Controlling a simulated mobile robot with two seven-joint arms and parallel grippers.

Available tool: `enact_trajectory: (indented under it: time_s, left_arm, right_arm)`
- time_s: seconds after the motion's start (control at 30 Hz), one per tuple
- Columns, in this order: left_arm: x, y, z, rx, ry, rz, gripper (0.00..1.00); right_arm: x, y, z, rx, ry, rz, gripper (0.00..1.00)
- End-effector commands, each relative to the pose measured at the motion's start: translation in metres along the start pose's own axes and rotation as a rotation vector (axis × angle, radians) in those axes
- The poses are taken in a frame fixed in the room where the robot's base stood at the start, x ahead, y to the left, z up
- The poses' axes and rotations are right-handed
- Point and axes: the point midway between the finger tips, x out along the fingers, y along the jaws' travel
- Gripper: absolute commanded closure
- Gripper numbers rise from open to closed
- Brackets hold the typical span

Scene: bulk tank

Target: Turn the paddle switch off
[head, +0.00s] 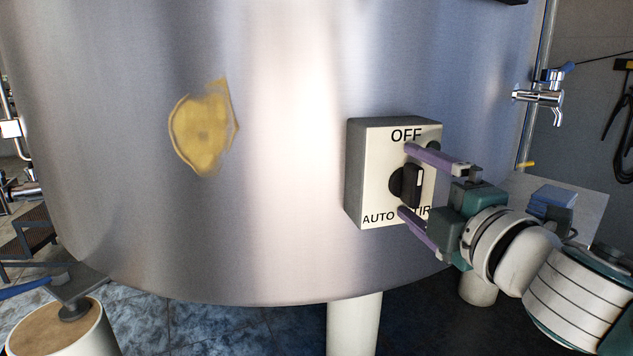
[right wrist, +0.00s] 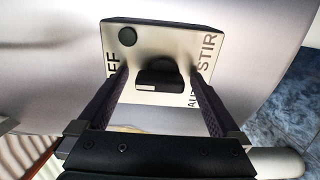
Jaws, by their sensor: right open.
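The paddle switch is a black knob (head: 405,186) with a pale mark, on a cream box (head: 356,185) on the steel tank's front. The box reads OFF at the top, AUTO at the lower left and STIR at the lower right, partly covered by a finger. My right gripper (head: 404,180) is open, with one purple finger above the knob and the other below it. In the right wrist view, its fingertips (right wrist: 157,73) stand on both sides of the knob (right wrist: 157,76), with gaps visible. I cannot tell which label the knob points to. My left gripper is not in view.
The curved tank wall (head: 285,120) fills the middle, with a yellow patch (head: 200,130) on it. A small black button (right wrist: 127,36) sits on the box beside the knob. A metal tap (head: 541,95) is at the right. A white leg (head: 353,325) stands below the tank.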

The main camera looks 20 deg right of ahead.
Motion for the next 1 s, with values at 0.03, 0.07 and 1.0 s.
enact_trajectory:
  time_s: [0.03,0.07,1.0]
  left_arm:
    - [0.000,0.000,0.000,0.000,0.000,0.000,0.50]
    - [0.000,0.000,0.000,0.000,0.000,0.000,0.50]
    - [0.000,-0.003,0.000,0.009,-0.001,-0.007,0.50]
  right_arm:
    - [0.000,0.000,0.000,0.000,0.000,0.000,0.00]
    - [0.000,0.000,0.000,0.000,0.000,0.000,0.00]
    - [-0.100,0.000,0.000,-0.001,0.000,0.001,0.00]
